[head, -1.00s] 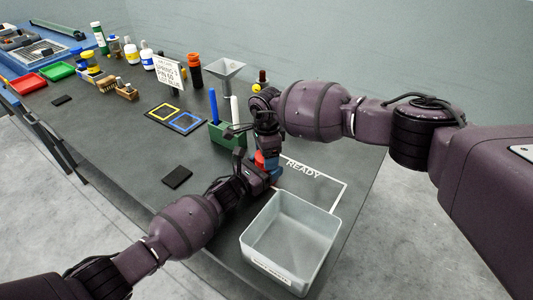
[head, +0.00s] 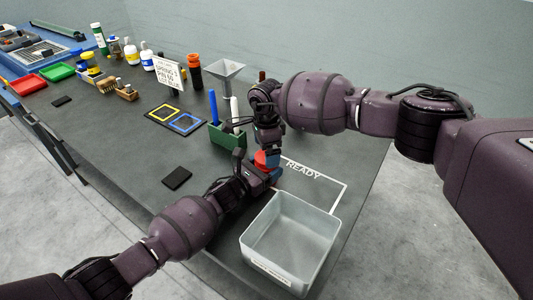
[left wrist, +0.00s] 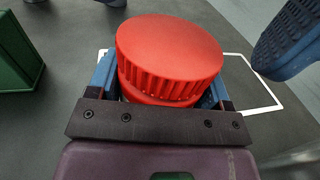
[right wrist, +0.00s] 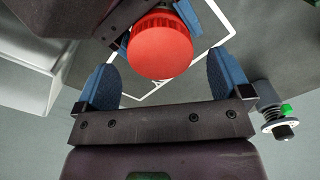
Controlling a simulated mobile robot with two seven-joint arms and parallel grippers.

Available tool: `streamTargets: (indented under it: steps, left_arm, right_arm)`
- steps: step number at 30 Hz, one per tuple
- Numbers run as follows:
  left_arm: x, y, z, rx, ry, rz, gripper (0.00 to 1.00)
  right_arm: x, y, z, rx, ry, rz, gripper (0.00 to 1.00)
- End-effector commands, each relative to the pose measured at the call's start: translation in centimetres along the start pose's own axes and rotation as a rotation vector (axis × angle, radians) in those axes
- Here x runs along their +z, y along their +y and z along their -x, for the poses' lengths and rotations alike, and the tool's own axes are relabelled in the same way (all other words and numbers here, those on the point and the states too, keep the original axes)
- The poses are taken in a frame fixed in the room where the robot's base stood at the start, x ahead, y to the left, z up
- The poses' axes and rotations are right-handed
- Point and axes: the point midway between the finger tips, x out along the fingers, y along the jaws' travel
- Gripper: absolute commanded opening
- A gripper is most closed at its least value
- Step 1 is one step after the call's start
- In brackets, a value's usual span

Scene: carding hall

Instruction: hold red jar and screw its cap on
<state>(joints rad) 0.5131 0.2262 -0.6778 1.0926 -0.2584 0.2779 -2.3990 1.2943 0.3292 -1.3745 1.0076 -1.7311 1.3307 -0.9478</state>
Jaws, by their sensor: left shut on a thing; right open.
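The red jar (left wrist: 130,90) stands upright between the blue fingers of my left gripper (head: 266,170), which is shut on it. A ribbed red cap (left wrist: 170,45) sits on top of the jar; I cannot tell how far it is threaded. The cap also shows from above in the right wrist view (right wrist: 160,46). My right gripper (right wrist: 165,80) is open and empty above the cap, its blue fingers apart and not touching it. One right finger (left wrist: 288,38) shows at the upper right of the left wrist view. In the head view the arms partly hide the jar.
A grey bin (head: 328,241) stands close by at the front right. A green holder (head: 217,138) with pens is just left of the jar. A white READY outline (head: 343,194) lies beside it.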

Motion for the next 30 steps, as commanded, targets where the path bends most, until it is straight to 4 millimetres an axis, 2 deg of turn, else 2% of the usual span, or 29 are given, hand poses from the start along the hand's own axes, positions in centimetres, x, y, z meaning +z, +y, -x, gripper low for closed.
streamTargets:
  steps: [3, 6, 13, 14, 17, 21, 25, 30]
  left_arm:
    - [0.0, 0.0, 0.0, 0.000, 0.000, 0.000, 0.07]
    - [0.0, 0.0, 0.0, 0.000, 0.000, 0.000, 0.07]
    - [0.0, 0.0, 0.0, 0.000, 0.000, 0.000, 0.07]
    - [0.0, 0.0, 0.0, 0.000, 0.000, 0.000, 0.07]
    - [0.0, 0.0, 0.0, 0.000, 0.000, 0.000, 0.07]
    - [0.0, 0.0, 0.0, 0.000, 0.000, 0.000, 0.07]
    - [0.0, 0.0, 0.0, 0.000, 0.000, 0.000, 0.07]
    - [0.0, 0.0, 0.0, 0.000, 0.000, 0.000, 0.07]
  right_arm:
    - [-0.1, -0.1, 1.5, -0.002, -0.001, -0.001, 0.96]
    - [0.0, 0.0, 2.1, 0.000, -0.001, -0.001, 0.96]
    - [0.0, 0.0, 2.2, 0.000, -0.001, -0.001, 0.96]
    - [0.0, 0.0, 2.1, 0.000, -0.001, -0.001, 0.92]
    - [0.0, 0.3, 1.6, 0.009, -0.006, -0.003, 0.92]
    - [1.1, 0.5, 1.5, 0.010, -0.065, -0.014, 0.92]
    - [1.7, 0.3, 2.6, 0.001, -0.093, -0.029, 0.92]
    - [1.3, -0.1, 4.6, -0.009, -0.079, -0.067, 0.92]
